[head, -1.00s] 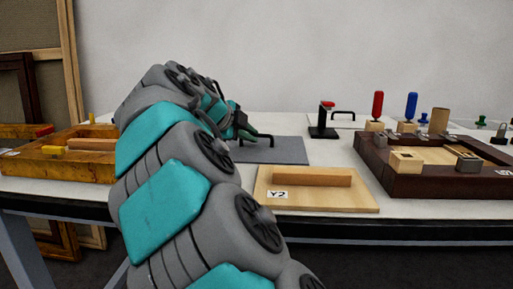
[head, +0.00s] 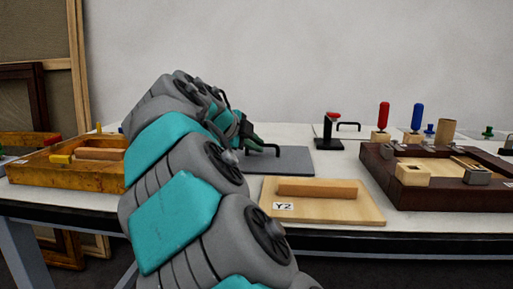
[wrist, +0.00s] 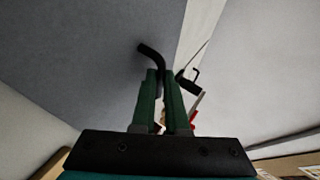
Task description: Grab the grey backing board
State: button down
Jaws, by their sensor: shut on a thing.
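The grey backing board (head: 292,160) lies on the white table, right of my arm, with a black bar handle (head: 270,147) on it. Its left part is hidden behind my arm. My gripper (head: 250,141) is at the left end of that handle, low over the board. In the wrist view, the grey board (wrist: 80,60) fills the upper left, and its black handle (wrist: 150,52) runs down between the green fingertips of my gripper (wrist: 161,75). The fingers are shut on the handle. Their exact contact is partly hidden.
A light wooden board marked Y2 (head: 350,207) lies in front. A dark wooden tray (head: 395,195) with blocks stands right, a yellow-brown tray (head: 60,178) left. A black stand with a red top (head: 329,130) and a white board with a handle (head: 348,127) are behind.

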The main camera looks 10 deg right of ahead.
notch_tip(320, 180, up, 11)
jog(key=p, duration=0.1)
notch_tip(320, 180, up, 6)
jog(key=p, duration=0.4)
send_over(255, 157)
jog(key=shift+r, duration=0.2)
jog(key=shift+r, duration=0.1)
dwell(0.4)
